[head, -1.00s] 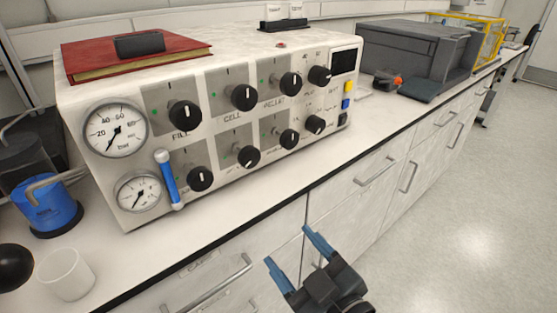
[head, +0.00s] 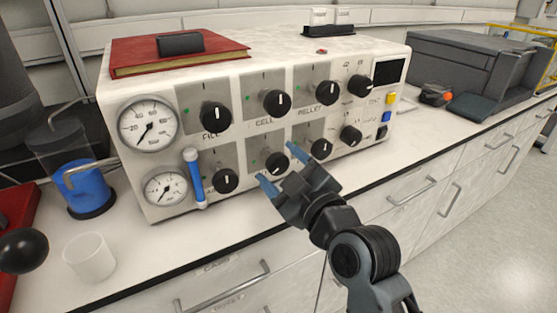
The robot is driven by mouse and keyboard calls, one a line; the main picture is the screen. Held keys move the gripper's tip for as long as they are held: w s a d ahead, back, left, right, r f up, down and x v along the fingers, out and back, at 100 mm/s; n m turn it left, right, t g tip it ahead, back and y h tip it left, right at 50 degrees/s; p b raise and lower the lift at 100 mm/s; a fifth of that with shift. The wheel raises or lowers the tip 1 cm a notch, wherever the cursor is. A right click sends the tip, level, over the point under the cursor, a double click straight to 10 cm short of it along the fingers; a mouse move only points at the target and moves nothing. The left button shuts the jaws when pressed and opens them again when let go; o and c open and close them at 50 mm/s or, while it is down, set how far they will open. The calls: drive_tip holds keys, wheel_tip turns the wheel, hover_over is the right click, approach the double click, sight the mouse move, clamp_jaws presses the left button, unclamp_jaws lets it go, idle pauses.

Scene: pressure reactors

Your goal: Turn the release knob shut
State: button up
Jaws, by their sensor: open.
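A white control box (head: 125,95) on the counter carries two rows of black round knobs with white pointer marks. My gripper (head: 281,169), with blue fingertips, is open in front of the lower row. Its fingertips lie either side of the second lower knob (head: 277,163) in the picture; I cannot tell whether they touch it. The lower left knob (head: 224,181) and third lower knob (head: 321,149) are beside it.
Two gauges (head: 148,124) and a blue-banded tube (head: 196,178) sit at the panel's left. A red book (head: 180,50) lies on top. A blue-filled vessel (head: 90,195), white cup (head: 89,257) and black ball (head: 23,250) stand left. A grey machine (head: 455,65) stands right.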

drive_tip(key=shift+x, duration=0.8)
drive_tip(key=shift+c, duration=0.4)
drive_tip(key=c, duration=1)
